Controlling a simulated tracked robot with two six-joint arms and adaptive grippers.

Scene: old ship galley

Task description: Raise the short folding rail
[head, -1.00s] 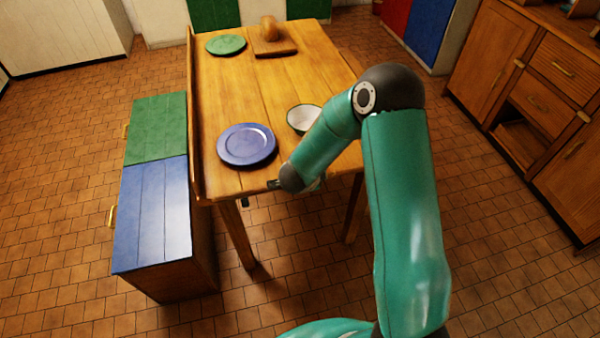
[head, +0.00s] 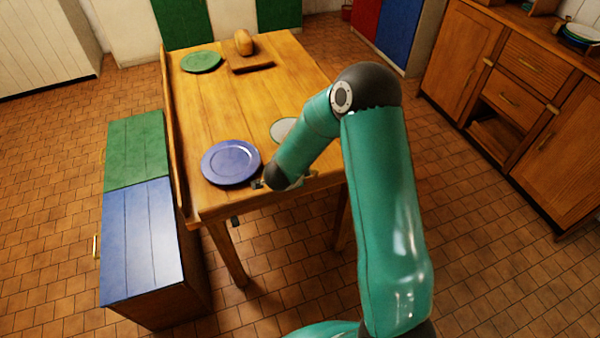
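The wooden table (head: 240,100) stands in the middle of the head view. A long rail (head: 171,125) stands upright along its left edge. I cannot make out the short rail clearly; no raised rail shows along the table's near short edge. A small dark piece (head: 235,221) shows just below that edge. My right arm reaches from the lower right to the near edge, its wrist beside the blue plate (head: 231,162). My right gripper is mostly hidden behind the wrist; only a small bit (head: 257,184) shows at the table edge. My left gripper is out of view.
A pale bowl (head: 283,129) is partly hidden by my arm. A green plate (head: 201,61) and a board (head: 252,65) with a loaf (head: 244,42) lie at the far end. A blue and green chest (head: 142,240) stands left. Wooden cabinets (head: 540,130) stand right.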

